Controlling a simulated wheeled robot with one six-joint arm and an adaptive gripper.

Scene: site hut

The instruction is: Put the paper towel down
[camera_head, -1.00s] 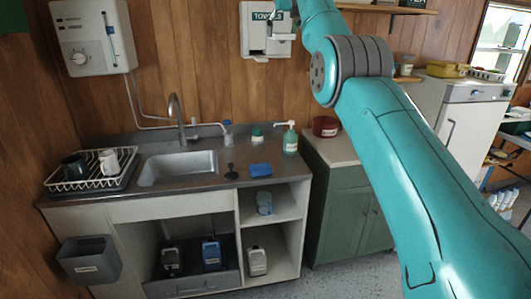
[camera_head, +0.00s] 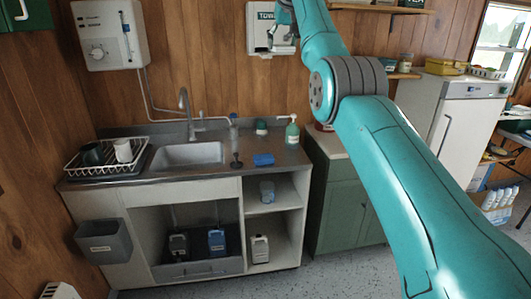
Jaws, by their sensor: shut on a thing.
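My gripper (camera_head: 284,42) is at the top centre, in front of the white towel dispenser (camera_head: 262,42) on the wood wall. Its fingers are small and partly lost against the dispenser. It is shut on the paper towel, whose pale outline I cannot clearly make out against the white dispenser. My arm reaches up to it from the lower right.
Below are a counter with a sink (camera_head: 190,155), a dish rack (camera_head: 108,157) with mugs, a blue sponge (camera_head: 263,160), a black plug (camera_head: 237,161) and a green soap bottle (camera_head: 292,131). A grey bin (camera_head: 104,241) hangs at the left. A green cabinet (camera_head: 346,205) stands right.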

